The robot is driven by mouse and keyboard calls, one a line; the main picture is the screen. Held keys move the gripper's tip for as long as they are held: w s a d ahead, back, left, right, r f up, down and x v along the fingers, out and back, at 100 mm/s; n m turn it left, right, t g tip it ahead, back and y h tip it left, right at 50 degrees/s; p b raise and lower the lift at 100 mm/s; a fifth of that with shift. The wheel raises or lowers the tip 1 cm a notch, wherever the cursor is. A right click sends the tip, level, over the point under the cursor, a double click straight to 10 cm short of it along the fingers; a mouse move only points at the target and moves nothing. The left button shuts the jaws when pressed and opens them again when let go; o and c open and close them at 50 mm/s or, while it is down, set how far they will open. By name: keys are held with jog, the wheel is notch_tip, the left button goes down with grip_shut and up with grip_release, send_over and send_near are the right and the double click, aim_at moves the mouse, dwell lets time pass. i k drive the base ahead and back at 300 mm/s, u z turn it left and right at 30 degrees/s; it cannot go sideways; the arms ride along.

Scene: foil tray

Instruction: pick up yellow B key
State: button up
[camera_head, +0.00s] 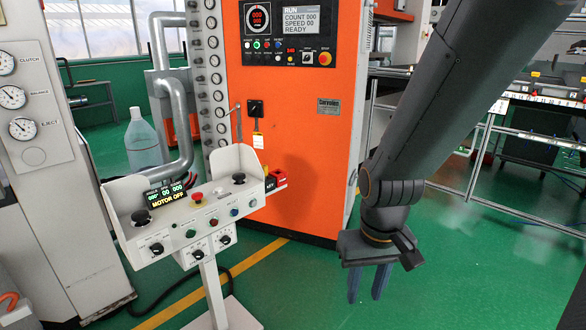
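My gripper (368,284) hangs at the right of the view, pointing down over the green floor. Its two blue-grey fingers are apart with an empty gap between them. I cannot make out a yellow key marked B for certain. A red box with a black KEY label (271,185) is fixed at the right side of the white control console (208,225). My gripper is to the right of both and lower in the picture.
The orange cabinet (300,130) stands behind the console and my arm. The console's post and base (222,314) stand on the floor. A grey machine with gauges (40,150) is at left, and metal railings (480,165) are at right. Floor between console and gripper is clear.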

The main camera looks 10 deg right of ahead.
aim_at(265, 167)
jog(key=z, duration=0.65)
jog(key=i, duration=1.55)
jog(key=u, duration=0.65)
jog(key=i, duration=0.85)
jog(key=u, duration=0.75)
